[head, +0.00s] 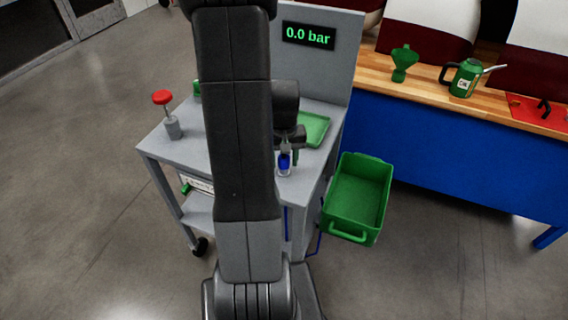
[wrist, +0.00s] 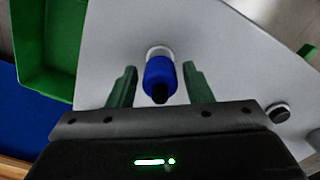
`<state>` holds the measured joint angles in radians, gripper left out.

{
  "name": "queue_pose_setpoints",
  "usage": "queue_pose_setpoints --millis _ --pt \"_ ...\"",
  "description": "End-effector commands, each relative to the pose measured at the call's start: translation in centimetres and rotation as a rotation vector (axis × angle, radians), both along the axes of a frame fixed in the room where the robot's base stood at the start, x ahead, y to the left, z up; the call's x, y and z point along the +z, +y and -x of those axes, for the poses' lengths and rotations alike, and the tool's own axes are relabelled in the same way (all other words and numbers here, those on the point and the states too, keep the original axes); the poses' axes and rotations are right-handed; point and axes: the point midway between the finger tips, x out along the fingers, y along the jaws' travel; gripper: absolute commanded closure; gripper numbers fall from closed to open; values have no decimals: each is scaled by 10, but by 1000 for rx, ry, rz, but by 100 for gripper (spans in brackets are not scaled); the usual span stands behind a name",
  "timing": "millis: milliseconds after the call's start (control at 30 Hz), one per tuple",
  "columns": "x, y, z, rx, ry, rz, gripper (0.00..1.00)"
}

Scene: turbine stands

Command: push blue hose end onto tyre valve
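The blue hose end (head: 284,163) is at the front right of the grey cart's top, just below my gripper (head: 288,152). In the wrist view the blue hose end (wrist: 160,76) has a dark tip and a pale collar at its far end. My gripper's two green fingers (wrist: 160,86) stand on either side of it, with a visible gap on both sides. My gripper is open around it and does not grip it. I cannot make out the tyre valve for certain. My arm hides the middle of the cart in the head view.
The grey cart (head: 153,150) carries a red-knobbed post (head: 163,98), a green tray (head: 314,130) and a display (head: 308,36) reading 0.0 bar. A green bin (head: 352,198) hangs at its right. A dark round knob (wrist: 279,112) lies right of my gripper. A workbench (head: 450,140) stands right.

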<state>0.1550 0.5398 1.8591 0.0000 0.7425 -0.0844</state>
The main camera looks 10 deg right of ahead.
Motion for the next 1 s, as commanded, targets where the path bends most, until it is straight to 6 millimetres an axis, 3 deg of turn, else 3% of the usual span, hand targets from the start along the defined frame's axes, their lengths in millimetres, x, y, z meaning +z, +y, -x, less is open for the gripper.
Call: queue_pose_setpoints --millis 33,200,233,1000 --pt "0 0 0 0 0 0 65" --pt "0 0 0 0 0 0 98" --pt "0 0 0 0 0 0 100" --pt "12 0 0 0 0 0 100"
